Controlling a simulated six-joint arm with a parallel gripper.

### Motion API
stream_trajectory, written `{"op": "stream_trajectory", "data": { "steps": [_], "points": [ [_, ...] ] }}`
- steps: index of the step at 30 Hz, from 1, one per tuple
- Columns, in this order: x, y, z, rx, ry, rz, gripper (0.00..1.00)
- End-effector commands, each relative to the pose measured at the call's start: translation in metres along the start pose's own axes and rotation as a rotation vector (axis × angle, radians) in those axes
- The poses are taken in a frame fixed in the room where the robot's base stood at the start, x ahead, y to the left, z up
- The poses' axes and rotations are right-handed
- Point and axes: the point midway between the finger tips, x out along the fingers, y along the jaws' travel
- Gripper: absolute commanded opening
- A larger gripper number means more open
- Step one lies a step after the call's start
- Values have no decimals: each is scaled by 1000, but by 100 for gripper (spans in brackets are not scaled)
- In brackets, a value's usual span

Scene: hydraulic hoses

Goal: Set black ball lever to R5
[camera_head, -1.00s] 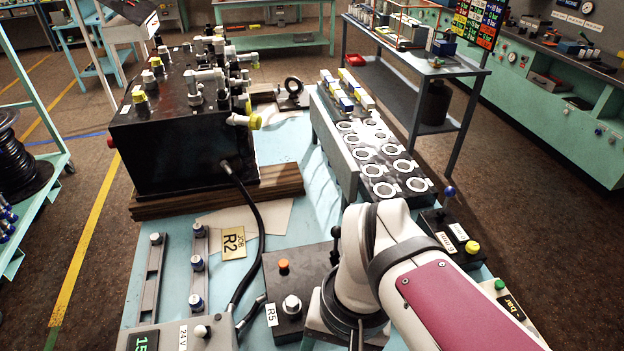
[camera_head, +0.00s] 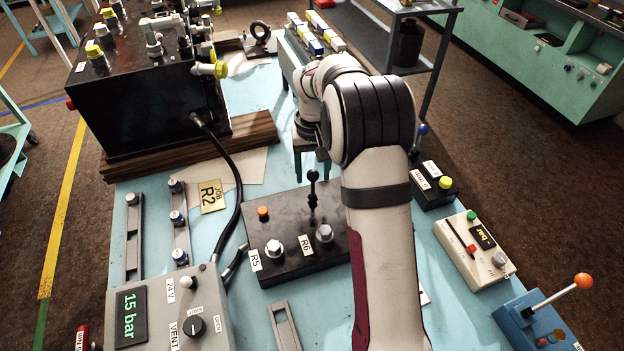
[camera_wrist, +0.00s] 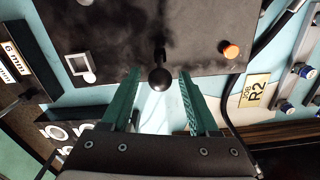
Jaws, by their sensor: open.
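The black ball lever (camera_head: 312,190) stands roughly upright on a dark control box (camera_head: 285,243). The R5 label (camera_head: 255,261) is at the box's left front, and the R6 label (camera_head: 306,245) is farther right, beside the silver knobs. My gripper (camera_head: 312,168) is open just behind the lever. In the wrist view its green fingers (camera_wrist: 158,82) stand apart, one on each side of the black ball (camera_wrist: 159,79). A clear gap shows between the ball and each finger. Whether the ball lies at fingertip depth is hard to tell.
An orange button (camera_head: 263,212) and silver knobs (camera_head: 274,248) rise from the same box. A black hose (camera_head: 236,185) curves along its left side. A grey 15 bar panel (camera_head: 195,305) stands at front left. A lever with an orange ball (camera_head: 583,281) is at front right.

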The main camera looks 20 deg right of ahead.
Motion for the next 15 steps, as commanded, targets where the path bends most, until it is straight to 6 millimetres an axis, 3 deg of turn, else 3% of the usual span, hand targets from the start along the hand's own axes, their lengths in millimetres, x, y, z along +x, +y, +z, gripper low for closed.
{"op": "stream_trajectory", "data": {
  "steps": [6,15],
  "points": [
    [32,0,0,1,-1,0,61],
    [38,0,0,1,1,0,61]
  ]
}}
